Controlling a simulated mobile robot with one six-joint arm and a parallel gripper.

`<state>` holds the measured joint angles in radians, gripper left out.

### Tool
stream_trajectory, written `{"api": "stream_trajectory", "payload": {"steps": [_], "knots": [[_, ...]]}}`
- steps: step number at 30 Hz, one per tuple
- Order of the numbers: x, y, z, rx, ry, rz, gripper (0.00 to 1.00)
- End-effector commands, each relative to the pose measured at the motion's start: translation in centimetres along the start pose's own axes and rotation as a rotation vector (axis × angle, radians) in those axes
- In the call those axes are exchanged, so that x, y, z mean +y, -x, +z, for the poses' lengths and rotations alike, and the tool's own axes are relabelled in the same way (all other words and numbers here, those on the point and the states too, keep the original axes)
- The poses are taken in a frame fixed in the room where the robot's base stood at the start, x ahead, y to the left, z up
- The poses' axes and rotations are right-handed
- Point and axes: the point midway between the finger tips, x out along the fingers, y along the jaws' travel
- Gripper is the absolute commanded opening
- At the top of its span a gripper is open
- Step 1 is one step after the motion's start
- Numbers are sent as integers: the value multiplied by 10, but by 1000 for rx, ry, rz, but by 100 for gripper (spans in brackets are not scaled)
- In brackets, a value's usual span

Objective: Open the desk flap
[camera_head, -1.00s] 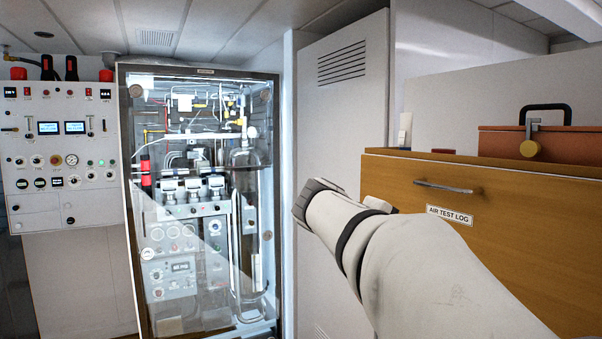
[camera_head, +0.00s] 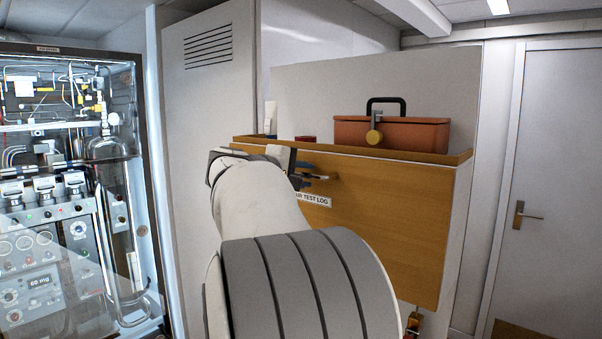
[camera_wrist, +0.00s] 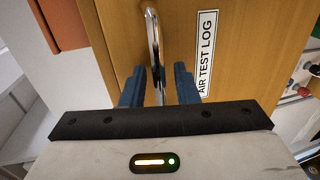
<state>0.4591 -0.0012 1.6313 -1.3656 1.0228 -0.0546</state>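The desk flap (camera_head: 400,220) is a wooden front panel, upright and closed, with an "AIR TEST LOG" label (camera_head: 313,200). The label also shows in the wrist view (camera_wrist: 205,55). The flap's metal bar handle (camera_wrist: 154,45) runs up between the two blue fingers of my gripper (camera_wrist: 159,70). The fingers are apart, with a gap visible on each side of the bar. In the head view my gripper (camera_head: 306,174) is at the handle, and my arm hides part of the flap's left side.
An orange case (camera_head: 405,134) with a black handle stands on top of the desk unit. A glass-fronted equipment cabinet (camera_head: 60,190) is at the left, beside a tall grey locker (camera_head: 210,100). A door (camera_head: 555,180) is at the right.

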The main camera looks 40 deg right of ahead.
Motion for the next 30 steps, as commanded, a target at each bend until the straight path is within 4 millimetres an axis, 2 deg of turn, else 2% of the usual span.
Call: {"api": "stream_trajectory", "payload": {"steps": [6,16,30], "knots": [[0,0,0,0,0,0,26],[0,0,1,-1,0,0,0],[-1,0,1,-2,0,1,0]]}}
